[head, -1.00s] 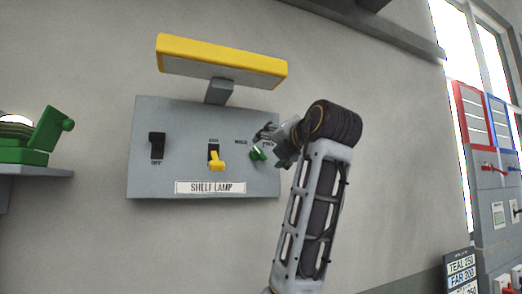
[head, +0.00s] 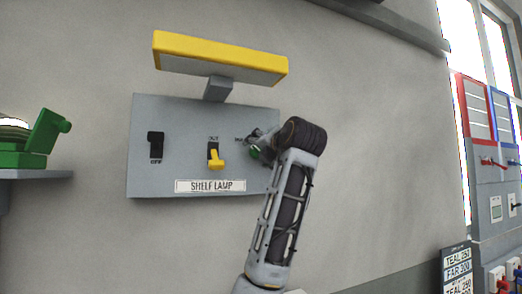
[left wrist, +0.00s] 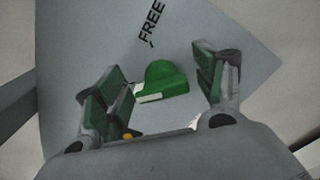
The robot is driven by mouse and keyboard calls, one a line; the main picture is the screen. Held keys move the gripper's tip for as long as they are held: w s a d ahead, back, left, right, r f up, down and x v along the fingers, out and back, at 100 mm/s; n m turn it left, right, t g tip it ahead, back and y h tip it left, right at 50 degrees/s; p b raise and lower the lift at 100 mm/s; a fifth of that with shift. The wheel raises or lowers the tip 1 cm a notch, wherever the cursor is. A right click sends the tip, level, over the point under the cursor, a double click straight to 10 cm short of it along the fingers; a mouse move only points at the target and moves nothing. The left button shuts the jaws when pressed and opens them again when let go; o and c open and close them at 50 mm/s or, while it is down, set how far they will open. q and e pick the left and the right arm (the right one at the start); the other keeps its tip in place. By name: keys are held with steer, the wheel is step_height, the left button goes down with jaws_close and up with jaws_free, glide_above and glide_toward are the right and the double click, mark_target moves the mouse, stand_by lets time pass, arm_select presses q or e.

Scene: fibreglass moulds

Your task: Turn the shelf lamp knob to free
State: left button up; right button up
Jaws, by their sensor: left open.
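The green knob (head: 255,153) sits at the right side of the grey shelf lamp panel (head: 185,118), partly hidden by my gripper in the head view. In the left wrist view the knob (left wrist: 163,82) has a white pointer mark on its left end. The word FREE (left wrist: 151,24) is printed beyond it on the panel. My left gripper (head: 256,143) is at the knob. In the left wrist view its two fingers (left wrist: 168,92) are open, one on each side of the knob, with a gap visible on the right. My right gripper is not in view.
The panel also carries a black switch (head: 156,145) marked OFF and a yellow lever (head: 215,159). A yellow lamp head (head: 220,58) sticks out above. A green device (head: 35,140) stands on a shelf at left. Another panel (head: 490,150) stands at right.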

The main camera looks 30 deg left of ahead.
arm_select(q)
steer(key=c, duration=1)
